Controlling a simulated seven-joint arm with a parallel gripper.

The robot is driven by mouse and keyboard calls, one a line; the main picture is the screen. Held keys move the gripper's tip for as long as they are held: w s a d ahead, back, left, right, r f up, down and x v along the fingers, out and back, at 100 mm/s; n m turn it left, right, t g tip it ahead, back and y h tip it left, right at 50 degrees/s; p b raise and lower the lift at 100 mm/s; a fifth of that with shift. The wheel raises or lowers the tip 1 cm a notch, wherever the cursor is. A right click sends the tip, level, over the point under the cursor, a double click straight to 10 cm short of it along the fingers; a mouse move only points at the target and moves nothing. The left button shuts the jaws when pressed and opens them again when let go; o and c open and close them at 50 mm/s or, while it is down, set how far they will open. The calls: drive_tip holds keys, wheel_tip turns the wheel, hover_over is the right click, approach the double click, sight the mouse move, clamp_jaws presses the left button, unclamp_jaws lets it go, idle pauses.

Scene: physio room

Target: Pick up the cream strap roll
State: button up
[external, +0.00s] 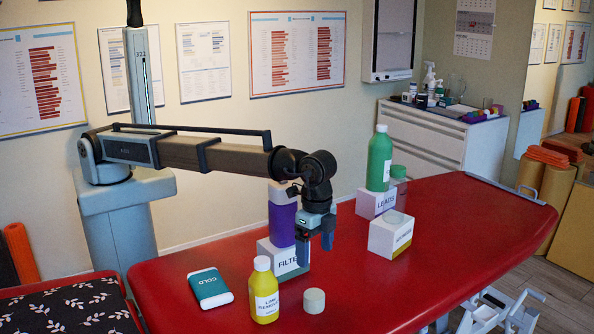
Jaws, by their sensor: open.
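The cream strap roll (314,301) is a short, pale cylinder standing on the red treatment table, near its front edge. My gripper (316,246) points down above the table, higher in the picture than the roll and apart from it. Its dark fingers are open, and I see nothing held between them. The fingers partly cover the white box labelled FILTER (275,258) behind them.
A yellow bottle (264,292) stands just left of the roll. A purple cylinder (282,220) stands on the FILTER box. A COLD pack (210,288) lies at left. Right are a white box (388,238) and a green bottle (379,160) on the LEADS box (372,204). The red table (480,230) is clear at right.

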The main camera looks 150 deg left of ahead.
hover_over(315, 294)
drive_tip(key=f, duration=0.8)
drive_tip(key=shift+s, duration=0.25)
drive_tip(key=shift+w+f, duration=0.2)
drive_tip(key=shift+f, duration=2.65)
drive_tip(key=shift+c, duration=0.5)
drive_tip(key=c, duration=1)
